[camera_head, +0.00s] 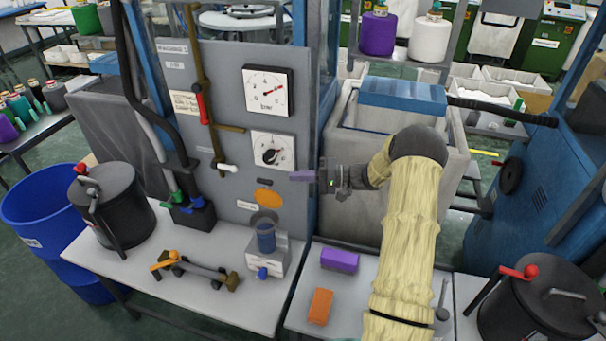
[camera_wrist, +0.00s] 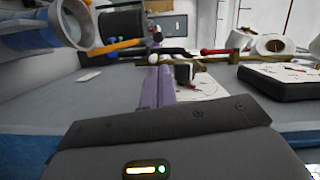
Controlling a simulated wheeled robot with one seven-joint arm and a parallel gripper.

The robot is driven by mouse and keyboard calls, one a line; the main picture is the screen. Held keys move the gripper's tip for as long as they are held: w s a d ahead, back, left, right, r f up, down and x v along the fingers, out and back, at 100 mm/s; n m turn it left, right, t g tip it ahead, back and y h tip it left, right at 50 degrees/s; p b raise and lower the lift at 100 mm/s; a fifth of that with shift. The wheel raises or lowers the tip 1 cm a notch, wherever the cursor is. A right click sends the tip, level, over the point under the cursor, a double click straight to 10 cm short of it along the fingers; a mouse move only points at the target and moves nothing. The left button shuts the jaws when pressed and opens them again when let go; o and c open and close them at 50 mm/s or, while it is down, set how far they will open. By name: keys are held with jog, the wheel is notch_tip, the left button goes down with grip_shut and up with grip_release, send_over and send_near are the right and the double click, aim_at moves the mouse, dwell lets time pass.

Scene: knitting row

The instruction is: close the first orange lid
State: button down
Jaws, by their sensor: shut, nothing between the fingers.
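An orange lid (camera_head: 268,197) shows as an oval just above a short blue and grey cup (camera_head: 266,238) on a small metal block, in front of the grey panel. In the wrist view the orange lid (camera_wrist: 115,46) is nearly edge-on, standing out from beside the cup's round grey rim (camera_wrist: 92,40); the lid looks open. My gripper (camera_head: 296,176), with purple fingers, is to the right of the lid and a little higher in the head view, pointing left. Its fingers (camera_wrist: 154,80) are shut together and empty, apart from the lid.
The grey panel (camera_head: 215,110) with two white dials, a red-handled lever (camera_head: 200,105) and pipes stands behind. A black pot (camera_head: 112,205) and an orange-handled pipe (camera_head: 190,268) are on the left table. A purple block (camera_head: 340,260) and an orange block (camera_head: 320,306) lie below my arm.

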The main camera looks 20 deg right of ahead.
jog(key=p, duration=0.2)
send_over(267, 194)
jog(key=w+d, duration=0.1)
jog(key=d, duration=0.2)
jog(key=shift+w+d+f, duration=0.1)
jog(key=shift+f+b, duration=0.1)
jog(key=shift+b, duration=0.5)
